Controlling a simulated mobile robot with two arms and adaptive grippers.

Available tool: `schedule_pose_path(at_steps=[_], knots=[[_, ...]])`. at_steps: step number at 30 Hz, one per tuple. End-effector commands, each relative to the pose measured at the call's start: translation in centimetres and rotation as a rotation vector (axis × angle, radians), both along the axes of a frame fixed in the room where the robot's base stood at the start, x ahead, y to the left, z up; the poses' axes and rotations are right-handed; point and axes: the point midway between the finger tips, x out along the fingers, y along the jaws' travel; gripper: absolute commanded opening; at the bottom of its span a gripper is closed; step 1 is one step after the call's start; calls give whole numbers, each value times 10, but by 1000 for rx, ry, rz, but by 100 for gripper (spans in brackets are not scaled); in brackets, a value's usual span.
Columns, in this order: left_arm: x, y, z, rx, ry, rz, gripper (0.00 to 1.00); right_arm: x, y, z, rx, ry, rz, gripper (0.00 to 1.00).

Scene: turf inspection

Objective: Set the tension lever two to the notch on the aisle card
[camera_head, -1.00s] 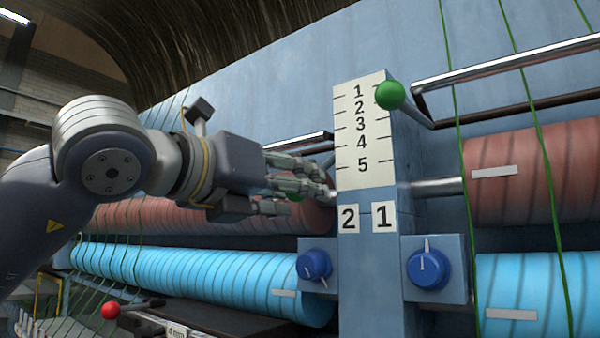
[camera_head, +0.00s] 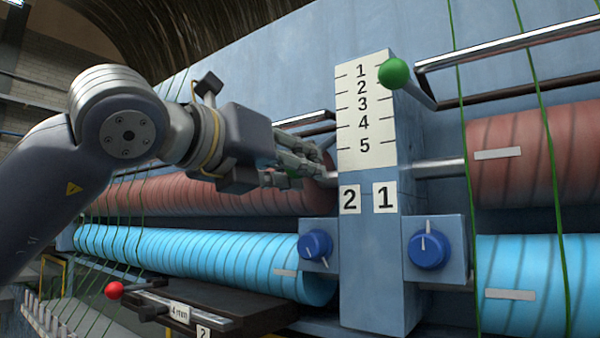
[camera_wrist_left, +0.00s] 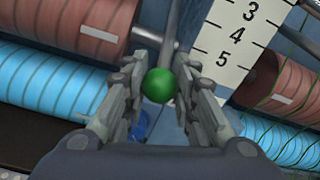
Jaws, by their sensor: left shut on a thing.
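My left gripper (camera_head: 298,168) is shut on the green ball knob (camera_wrist_left: 158,85) of tension lever two, left of the scale post. In the left wrist view the knob sits between the two fingers (camera_wrist_left: 158,92), with its grey rod running up behind it. In the head view the fingers mostly hide the knob, around or a little below the 5 mark. The white notch scale (camera_head: 365,110) reads 1 to 5 from top to bottom. No aisle card is recognisable. My right gripper is not in view.
Another green-knobbed lever (camera_head: 393,73) stands near notch 1 on the right side. Blue dials (camera_head: 315,245) (camera_head: 429,249) sit below on both sides. Red and blue rolls, metal bars and green strands surround the post. A red-knobbed slider (camera_head: 114,290) is at lower left.

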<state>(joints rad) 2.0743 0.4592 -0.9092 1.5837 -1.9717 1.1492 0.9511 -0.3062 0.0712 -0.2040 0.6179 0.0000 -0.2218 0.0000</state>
Motion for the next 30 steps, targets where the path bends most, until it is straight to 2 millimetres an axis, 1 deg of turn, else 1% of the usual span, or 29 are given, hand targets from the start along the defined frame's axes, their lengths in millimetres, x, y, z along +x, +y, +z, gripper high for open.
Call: schedule_pose_path(at_steps=[1,3,5,8,14,15,18,25,27,30], knots=[[-7,5,19,-21,-28,1,0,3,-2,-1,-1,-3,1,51],[-11,9,31,-24,-31,1,0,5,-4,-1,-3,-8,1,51],[-13,11,37,-23,-33,1,0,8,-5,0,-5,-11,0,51],[-14,11,38,-20,-30,1,0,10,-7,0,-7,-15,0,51],[-13,9,33,-14,-21,-1,0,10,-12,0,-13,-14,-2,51],[-13,9,33,-13,-20,-1,28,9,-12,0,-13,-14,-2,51],[-13,9,33,-13,-20,-1,47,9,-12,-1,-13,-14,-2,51],[-12,9,33,-13,-21,0,47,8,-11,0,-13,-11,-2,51],[-12,10,33,-13,-21,0,47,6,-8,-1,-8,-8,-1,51],[-16,13,34,-15,-23,0,47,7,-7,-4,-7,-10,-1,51]])
